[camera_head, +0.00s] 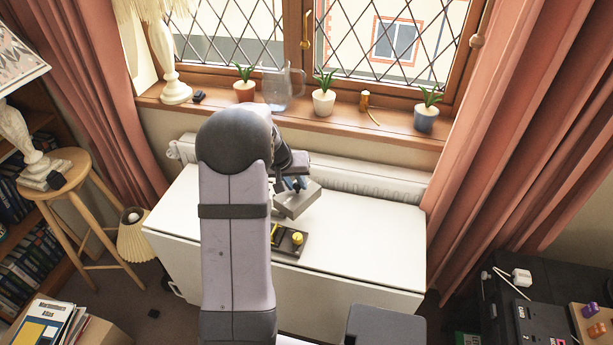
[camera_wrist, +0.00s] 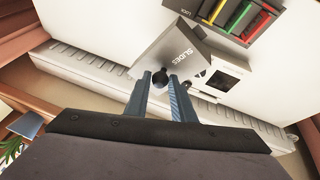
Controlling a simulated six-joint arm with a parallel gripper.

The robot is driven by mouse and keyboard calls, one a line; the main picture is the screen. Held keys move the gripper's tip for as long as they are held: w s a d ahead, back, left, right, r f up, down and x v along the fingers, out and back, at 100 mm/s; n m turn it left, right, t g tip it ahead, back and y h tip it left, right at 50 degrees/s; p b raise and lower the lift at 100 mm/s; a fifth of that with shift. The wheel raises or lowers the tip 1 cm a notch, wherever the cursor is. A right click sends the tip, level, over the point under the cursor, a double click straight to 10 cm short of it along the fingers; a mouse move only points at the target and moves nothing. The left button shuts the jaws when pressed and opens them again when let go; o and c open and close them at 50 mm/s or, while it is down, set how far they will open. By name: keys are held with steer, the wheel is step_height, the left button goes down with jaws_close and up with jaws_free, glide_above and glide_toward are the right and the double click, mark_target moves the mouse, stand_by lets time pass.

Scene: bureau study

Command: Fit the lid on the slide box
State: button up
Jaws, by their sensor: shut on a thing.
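The grey lid (camera_wrist: 172,48), marked SLIDES, is in my gripper (camera_wrist: 163,82). The fingers are shut on its small dark knob (camera_wrist: 160,78). In the head view the lid (camera_head: 298,202) sits tilted at my gripper (camera_head: 297,184), over the white table. Close beside the lid, partly behind it and a finger, is a pale box-like thing (camera_wrist: 234,76) with a dark square area; it may be the slide box, but I cannot tell for sure. Whether the lid touches it is not clear. My arm hides part of the table in the head view.
A dark tray (camera_wrist: 200,14) holds red, yellow and green bars. In the head view a dark tray (camera_head: 283,250) with yellow parts lies near the table's front edge. A white radiator (camera_head: 370,182) stands behind the table (camera_head: 375,235), whose right side is clear. Potted plants line the windowsill (camera_head: 395,128).

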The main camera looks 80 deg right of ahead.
steer(key=w+a+m+g+y+p, duration=0.3)
steer(key=w+a+m, duration=0.5)
steer(key=m, duration=0.5)
steer(key=shift+w+a+m+g+y+p, duration=0.3)
steer(key=shift+a+y+p, duration=0.15)
steer(key=shift+y, duration=0.25)
steer(key=shift+f, duration=0.2)
steer(key=shift+f+b, duration=1.15)
steer(key=shift+f, duration=0.7)
steer(key=shift+f+b, duration=0.65)
steer(key=shift+f, duration=0.25)
steer(key=o, duration=1.3)
steer(key=shift+c, duration=0.2)
